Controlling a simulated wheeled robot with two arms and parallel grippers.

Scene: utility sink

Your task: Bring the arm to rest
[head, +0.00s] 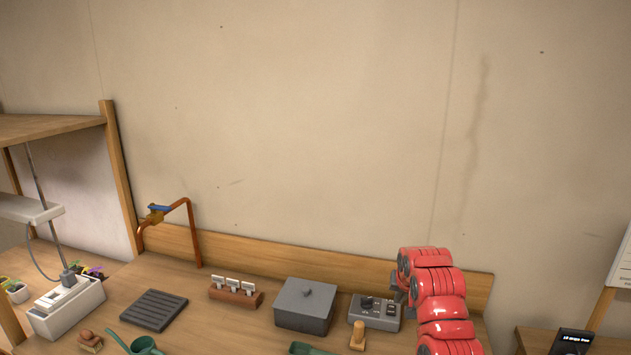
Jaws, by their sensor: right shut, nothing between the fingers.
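My right arm, red and segmented, rises from the bottom edge at the right of the head view. My right gripper (397,287) is at its upper end, grey and small, pointing left, mostly hidden behind the red links. It is shut and holds nothing. It shows just above the right part of a grey control box (376,312) with dark knobs; I cannot tell whether they touch. My left gripper is out of view.
A grey lidded box (305,305), a wooden block with white tags (236,291) and a dark slatted mat (154,310) are on the wooden counter. A wooden peg (357,336) stands near my arm. A copper faucet (191,225) rises at the back left.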

